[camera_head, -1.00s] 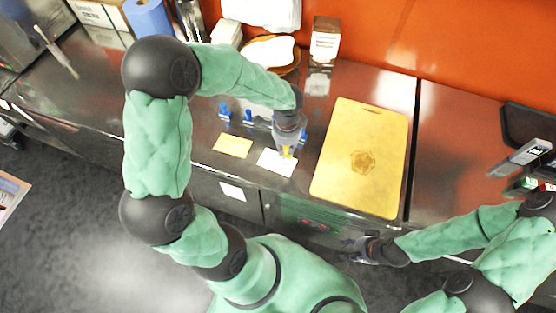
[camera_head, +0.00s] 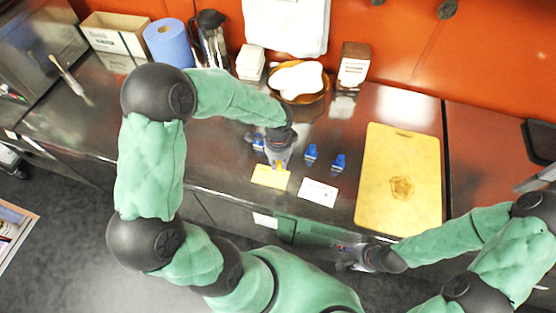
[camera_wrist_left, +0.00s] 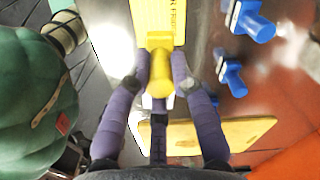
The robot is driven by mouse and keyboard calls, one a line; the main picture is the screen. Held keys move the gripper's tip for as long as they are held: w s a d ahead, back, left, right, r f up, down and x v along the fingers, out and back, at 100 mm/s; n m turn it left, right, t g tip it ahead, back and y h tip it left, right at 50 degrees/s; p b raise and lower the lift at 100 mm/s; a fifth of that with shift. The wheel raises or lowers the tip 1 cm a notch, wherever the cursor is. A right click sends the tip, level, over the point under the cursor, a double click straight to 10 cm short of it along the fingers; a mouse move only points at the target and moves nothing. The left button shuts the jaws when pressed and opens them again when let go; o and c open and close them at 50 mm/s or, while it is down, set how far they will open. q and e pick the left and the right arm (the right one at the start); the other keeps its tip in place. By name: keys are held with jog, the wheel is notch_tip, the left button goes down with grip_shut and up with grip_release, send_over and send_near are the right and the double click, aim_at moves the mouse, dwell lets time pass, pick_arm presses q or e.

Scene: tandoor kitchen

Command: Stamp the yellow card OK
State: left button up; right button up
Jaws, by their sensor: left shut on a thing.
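My left gripper (camera_head: 278,163) is shut on a yellow-handled stamp (camera_wrist_left: 159,72), which stands between its fingers in the left wrist view. A white card (camera_head: 318,192) lies to the right of the yellow one. My right gripper (camera_head: 352,258) is small in view, looks open and empty, and is off the counter's front edge.
Blue stamps (camera_head: 311,152) (camera_head: 338,162) stand behind the cards, with another (camera_head: 258,142) beside my left gripper. A yellow board (camera_head: 402,185) lies at the right. A brown bowl (camera_head: 300,97), spice box (camera_head: 354,65) and blue roll (camera_head: 168,43) stand at the back.

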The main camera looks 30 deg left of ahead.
aim_at(279, 170)
pick_arm(q)
jog(key=shift+d+f+b, duration=0.1)
jog(key=shift+f+b, duration=0.35)
jog(key=shift+f, duration=0.2)
notch_tip(279, 170, down, 4)
jog(key=b, duration=0.3)
jog(key=shift+f, duration=0.2)
jog(key=shift+s+f+b, duration=0.1)
jog(key=shift+f+b, duration=0.55)
jog(key=shift+b, duration=0.05)
dwell(1.4)
jog(key=shift+r, duration=0.1)
jog(key=shift+r+p, duration=2.9)
jog(key=shift+r, duration=0.6)
